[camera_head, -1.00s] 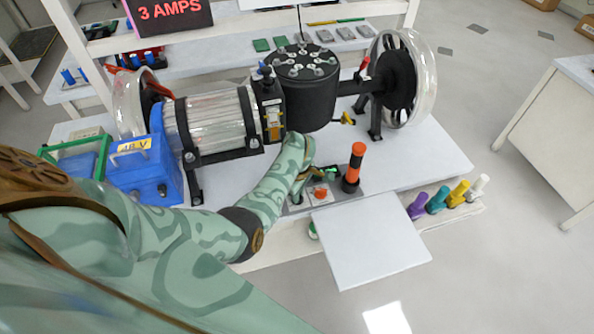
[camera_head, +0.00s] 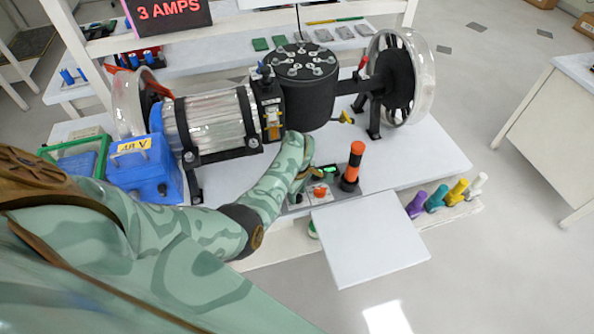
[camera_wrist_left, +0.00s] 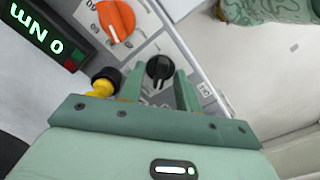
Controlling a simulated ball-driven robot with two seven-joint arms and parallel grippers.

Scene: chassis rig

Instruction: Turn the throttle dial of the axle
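A control panel (camera_wrist_left: 208,88) shows in the left wrist view, with a black dial (camera_wrist_left: 159,68) and an orange dial (camera_wrist_left: 117,19) with numbers around it. I cannot read which one is labelled throttle. My left gripper (camera_wrist_left: 160,82) is open, with a finger on either side of the black dial; I cannot tell whether they touch it. In the head view my left gripper (camera_head: 304,174) is over the panel, next to the orange dial (camera_head: 320,191), and hides the black dial. The axle (camera_head: 365,86) with its clear wheels lies behind. My right gripper is not in view.
A display reading 0 Nm (camera_wrist_left: 42,37) and a yellow-and-black knob (camera_wrist_left: 102,82) flank the dials. An orange-and-black handle (camera_head: 354,165) stands right of my gripper. A blue box (camera_head: 145,172) is at the left. A bare white board (camera_head: 368,240) lies in front.

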